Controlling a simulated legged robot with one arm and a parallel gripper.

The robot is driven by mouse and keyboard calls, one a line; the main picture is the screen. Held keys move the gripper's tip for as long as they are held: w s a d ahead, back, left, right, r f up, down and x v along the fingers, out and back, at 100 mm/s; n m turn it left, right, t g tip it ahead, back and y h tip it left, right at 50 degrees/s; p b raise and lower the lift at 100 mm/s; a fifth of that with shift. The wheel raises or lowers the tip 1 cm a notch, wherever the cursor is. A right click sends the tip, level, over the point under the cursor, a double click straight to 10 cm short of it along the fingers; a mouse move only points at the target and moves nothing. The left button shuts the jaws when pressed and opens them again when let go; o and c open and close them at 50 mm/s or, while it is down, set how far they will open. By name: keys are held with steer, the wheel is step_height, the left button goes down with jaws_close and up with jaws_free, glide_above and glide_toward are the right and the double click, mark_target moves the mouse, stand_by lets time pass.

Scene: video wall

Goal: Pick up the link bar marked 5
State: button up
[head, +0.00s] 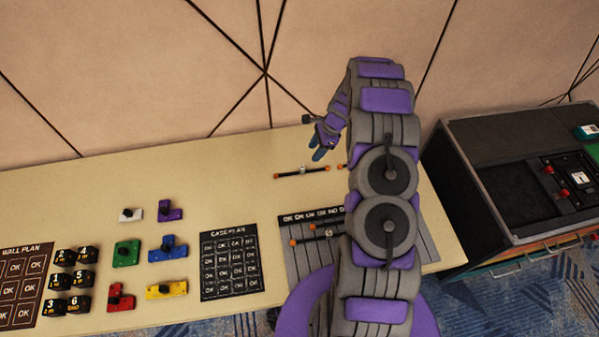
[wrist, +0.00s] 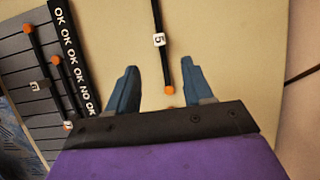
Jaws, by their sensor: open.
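The link bar marked 5 (wrist: 155,20) is a thin black bar with a white label and an orange end, lying on the tan table in the wrist view. In the head view it lies (head: 287,174) near the back of the table, with orange ends. My gripper (head: 317,155) is open above the table, by the bar's right end. In the wrist view its blue fingers (wrist: 160,76) stand apart, with the bar's orange end between them in the picture. The jaws hold nothing. The bar's far end is cut off in the wrist view.
Another orange end (head: 340,166) shows just right of the bar, mostly hidden by my arm. A grey slatted board (head: 297,262) with dark bars lies nearer. Coloured blocks (head: 127,253), a case plan card (head: 231,264) and black numbered cubes (head: 63,257) are left. A dark console (head: 500,150) stands right.

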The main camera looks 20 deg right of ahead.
mark_target(303, 167)
steer(key=x, duration=0.4)
steer(key=b+x, duration=0.1)
steer(key=x, duration=0.1)
steer(key=shift+d+f, duration=0.3)
steer(key=shift+f, duration=0.05)
steer(key=shift+a+f, duration=0.2)
steer(key=shift+a, duration=0.05)
steer(key=x, duration=0.2)
steer(key=b+x, duration=0.1)
steer(key=x, duration=0.2)
steer(key=shift+a+r, duration=0.2)
steer(key=shift+a, duration=0.15)
steer(key=shift+d, duration=0.15)
steer(key=shift+c, duration=0.6)
jaws_close()
